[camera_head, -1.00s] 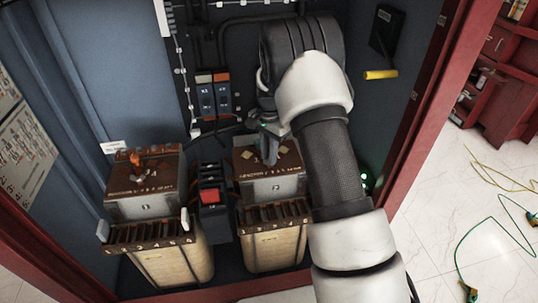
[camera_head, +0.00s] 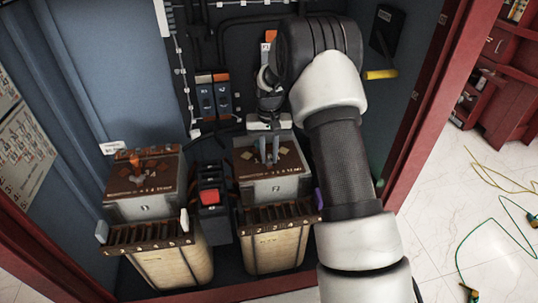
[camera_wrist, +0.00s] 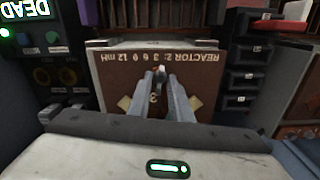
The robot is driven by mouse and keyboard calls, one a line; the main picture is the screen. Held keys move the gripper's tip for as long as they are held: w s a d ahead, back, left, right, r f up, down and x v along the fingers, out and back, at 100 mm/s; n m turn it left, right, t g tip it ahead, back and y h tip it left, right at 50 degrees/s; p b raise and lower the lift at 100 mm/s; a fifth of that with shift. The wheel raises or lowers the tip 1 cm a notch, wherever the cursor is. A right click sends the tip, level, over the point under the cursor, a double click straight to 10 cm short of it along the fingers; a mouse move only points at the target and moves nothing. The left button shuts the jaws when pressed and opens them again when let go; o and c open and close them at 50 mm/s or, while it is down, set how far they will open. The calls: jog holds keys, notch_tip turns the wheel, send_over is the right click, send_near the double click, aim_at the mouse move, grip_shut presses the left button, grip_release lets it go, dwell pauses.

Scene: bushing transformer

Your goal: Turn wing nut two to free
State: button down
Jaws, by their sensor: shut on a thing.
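The right-hand box (camera_head: 300,186), with a brown top, carries upside-down lettering "REACTOR 2" in the wrist view (camera_wrist: 120,62). My gripper (camera_head: 268,160) points down onto the middle of this top. In the wrist view its two fingers (camera_wrist: 162,74) close around a small grey part, wing nut two (camera_wrist: 160,70), which is mostly hidden between the fingertips. I cannot tell how loose the nut is.
A dark unit with a red switch (camera_head: 208,197) stands between the two boxes. The cabinet's blue wall (camera_head: 90,90) is at the left. A yellow handle (camera_head: 381,74) sticks out at the right. Cables lie on the floor outside.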

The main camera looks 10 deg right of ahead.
aim_at(269, 157)
jog(key=shift+r+n, duration=0.1)
jog(key=shift+n, duration=0.2)
dwell(0.4)
jog(key=c, duration=1.9)
grip_release()
notch_tip(269, 157, up, 17)
jog(key=shift+r+p, duration=0.2)
jog(key=shift+p, duration=0.45)
jog(key=shift+r, duration=0.1)
